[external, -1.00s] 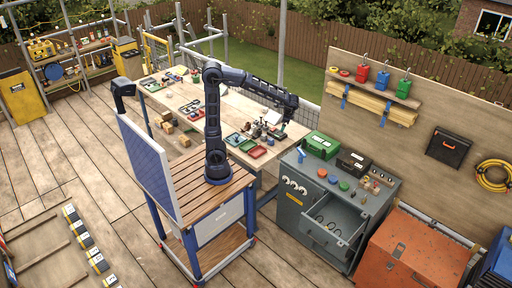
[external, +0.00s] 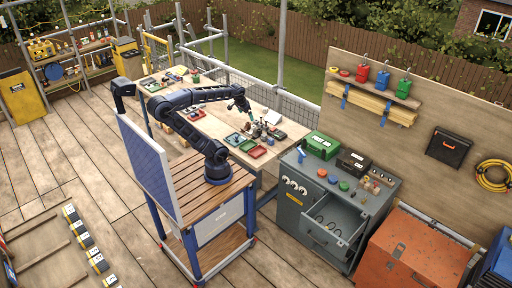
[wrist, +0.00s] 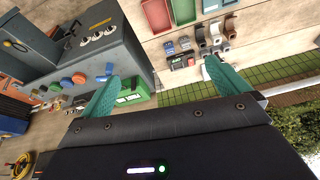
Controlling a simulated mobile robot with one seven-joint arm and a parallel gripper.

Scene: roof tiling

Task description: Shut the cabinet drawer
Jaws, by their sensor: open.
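The grey cabinet (external: 290,215) stands right of my base. Its drawer (external: 335,218) is pulled out, with several ring-like items inside. In the wrist view the cabinet (wrist: 105,60) is at the upper left, and part of the open drawer (wrist: 30,35) shows at the left edge. My gripper (external: 243,106) is above the far part of the workbench, well away from the drawer. In the wrist view its two teal fingers (wrist: 158,88) are spread wide apart with nothing between them.
The workbench (external: 215,99) carries trays and several small tools. A green case (external: 320,145), a dark box (external: 353,162) and coloured knobs sit on the cabinet top. An orange chest (external: 415,250) stands right of the drawer. The floor in front of the drawer is clear.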

